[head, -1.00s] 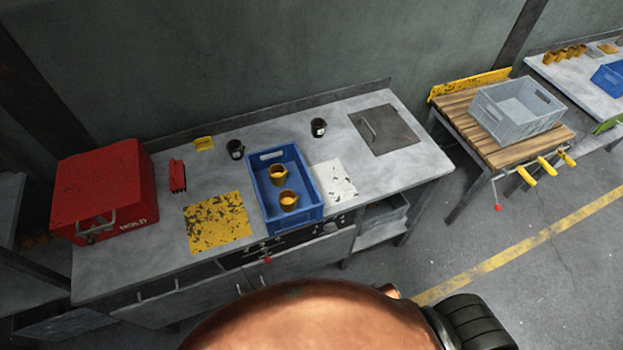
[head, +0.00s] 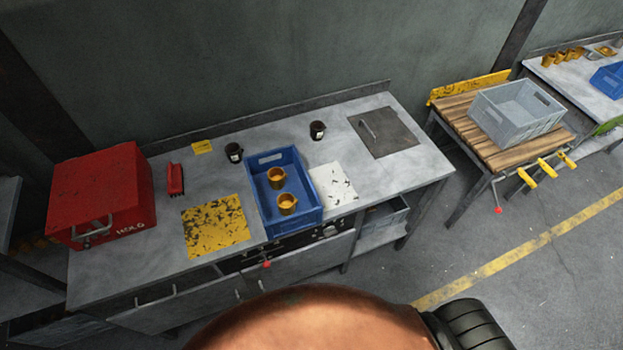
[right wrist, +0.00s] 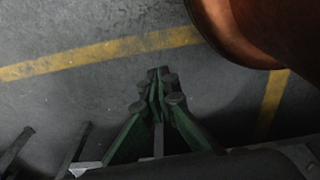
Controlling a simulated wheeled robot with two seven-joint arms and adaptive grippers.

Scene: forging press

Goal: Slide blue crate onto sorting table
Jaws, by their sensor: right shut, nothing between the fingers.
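In the head view a blue crate (head: 295,218) sits on the metal sorting table (head: 360,178), near its front edge. The crate holds two orange-yellow cups (head: 276,178), one behind the other. The crate lies between a worn yellow patch (head: 215,226) and a worn white patch (head: 334,186). My right gripper (right wrist: 158,74) shows only in the right wrist view. Its green fingers are together and empty, above bare floor and away from the crate. My left gripper is in neither view.
A red box (head: 100,190) stands at the table's left end. A hatch lid with a handle (head: 384,132) lies at right. A wooden bench (head: 495,150) with a grey crate (head: 515,108) stands further right, across open floor.

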